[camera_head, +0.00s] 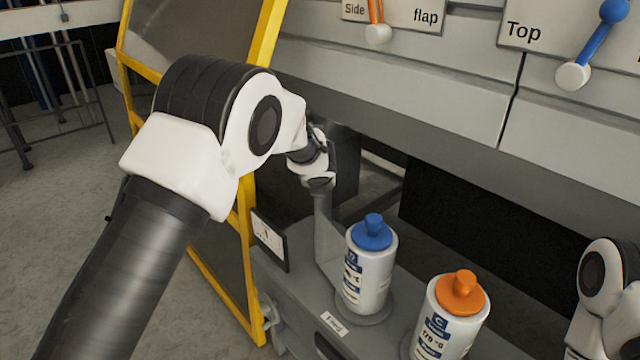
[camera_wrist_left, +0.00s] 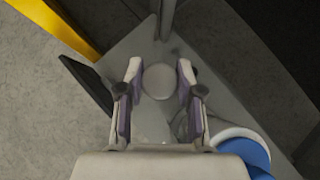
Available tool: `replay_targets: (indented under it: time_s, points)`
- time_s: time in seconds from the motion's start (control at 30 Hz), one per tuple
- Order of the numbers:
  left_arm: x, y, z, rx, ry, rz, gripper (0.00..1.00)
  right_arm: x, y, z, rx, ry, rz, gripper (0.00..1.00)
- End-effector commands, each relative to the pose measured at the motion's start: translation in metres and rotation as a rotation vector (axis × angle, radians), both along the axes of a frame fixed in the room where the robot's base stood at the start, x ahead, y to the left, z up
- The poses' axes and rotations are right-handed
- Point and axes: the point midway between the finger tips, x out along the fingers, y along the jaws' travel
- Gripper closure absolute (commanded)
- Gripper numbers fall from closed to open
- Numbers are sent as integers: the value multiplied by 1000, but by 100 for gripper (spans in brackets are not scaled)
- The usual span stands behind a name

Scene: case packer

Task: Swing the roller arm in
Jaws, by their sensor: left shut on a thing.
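My left gripper (camera_head: 318,182) reaches in beside the yellow-framed door and is shut on the roller arm, a grey upright post (camera_head: 327,235) just below it in the head view. In the left wrist view my left gripper's fingers (camera_wrist_left: 158,70) stand on either side of the post's round pale top (camera_wrist_left: 158,84). The lower end of the post comes down to the grey ledge behind the blue-capped bottle. My left forearm and wrist hide part of the machine behind. My right gripper is out of view; only a white joint of my right arm shows at the right edge.
A blue-capped bottle (camera_head: 368,270) and an orange-capped bottle (camera_head: 450,318) stand on the grey ledge close to the post. The yellow door frame (camera_head: 250,270) and a small dark panel (camera_head: 268,240) are on the left. Side flap (camera_head: 378,33) and Top (camera_head: 572,75) levers are above.

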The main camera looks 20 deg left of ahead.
Motion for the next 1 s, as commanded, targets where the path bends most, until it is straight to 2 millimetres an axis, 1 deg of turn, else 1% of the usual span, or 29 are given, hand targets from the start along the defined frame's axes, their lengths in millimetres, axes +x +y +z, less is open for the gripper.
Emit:
replay_targets:
  time_s: [0.33,0.37,0.4,0.43,0.77,0.87,1.0]
  points:
    - [-1,-1,-2,-2,3,1,100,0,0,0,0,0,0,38]
    - [-1,-1,-2,-2,3,1,54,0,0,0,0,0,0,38]
    - [-1,-1,-2,-2,3,1,40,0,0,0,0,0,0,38]
    - [-1,-1,-2,-2,3,1,38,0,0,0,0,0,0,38]
    - [-2,-1,2,-1,0,1,38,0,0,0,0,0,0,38]
    - [-10,-4,11,1,-1,-1,38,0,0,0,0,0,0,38]
    - [-32,-9,35,1,-2,1,38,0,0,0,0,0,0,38]
